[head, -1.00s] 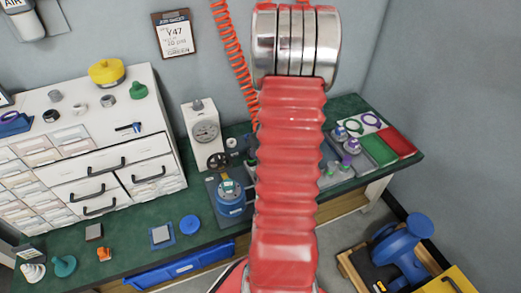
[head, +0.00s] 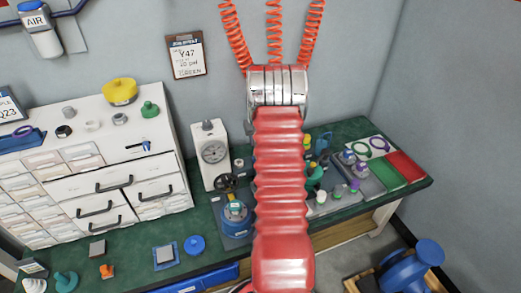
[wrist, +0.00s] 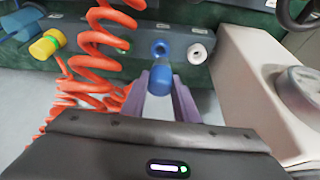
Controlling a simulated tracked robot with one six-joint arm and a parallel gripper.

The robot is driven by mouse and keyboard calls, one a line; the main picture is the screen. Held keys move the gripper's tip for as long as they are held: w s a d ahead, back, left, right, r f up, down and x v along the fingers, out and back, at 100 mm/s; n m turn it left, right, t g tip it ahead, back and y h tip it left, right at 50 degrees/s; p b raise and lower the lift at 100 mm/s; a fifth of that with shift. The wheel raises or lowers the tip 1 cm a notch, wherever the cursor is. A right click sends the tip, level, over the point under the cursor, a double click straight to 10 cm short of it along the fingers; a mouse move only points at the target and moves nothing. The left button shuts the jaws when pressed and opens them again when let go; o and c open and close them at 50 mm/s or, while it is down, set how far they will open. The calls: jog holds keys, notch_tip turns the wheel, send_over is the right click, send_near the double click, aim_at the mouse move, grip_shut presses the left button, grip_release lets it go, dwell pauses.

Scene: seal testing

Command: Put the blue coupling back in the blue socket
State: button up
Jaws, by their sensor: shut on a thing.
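The blue coupling (wrist: 160,78) is between the two purple fingers of my gripper (wrist: 161,100) in the wrist view. My gripper is shut on it. The blue socket (wrist: 160,49), a round blue ring with a dark centre, sits in a grey panel straight ahead of the coupling, slightly above it in the picture. The coupling's far end appears just short of the socket; the exact distance is hard to tell. In the head view my red arm hides the gripper, coupling and socket.
A white-ringed socket (wrist: 198,54) is right of the blue one. A pale gauge housing (wrist: 255,85) stands close on the right. Drawers (head: 105,185) stand left.

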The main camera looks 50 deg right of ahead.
jog(key=shift+w+d+m, duration=0.3)
jog(key=shift+w+d, duration=0.55)
jog(key=shift+w, duration=0.15)
jog(key=shift+f, duration=0.1)
jog(key=shift+f, duration=2.65)
jog(key=shift+f, duration=1.4)
jog(key=o, duration=1.2)
jog(key=shift+r, duration=0.15)
jog(key=v, duration=1.3)
jog(key=shift+s+a+r, duration=0.1)
jog(key=shift+s+a, duration=0.05)
jog(key=shift+a, duration=0.2)
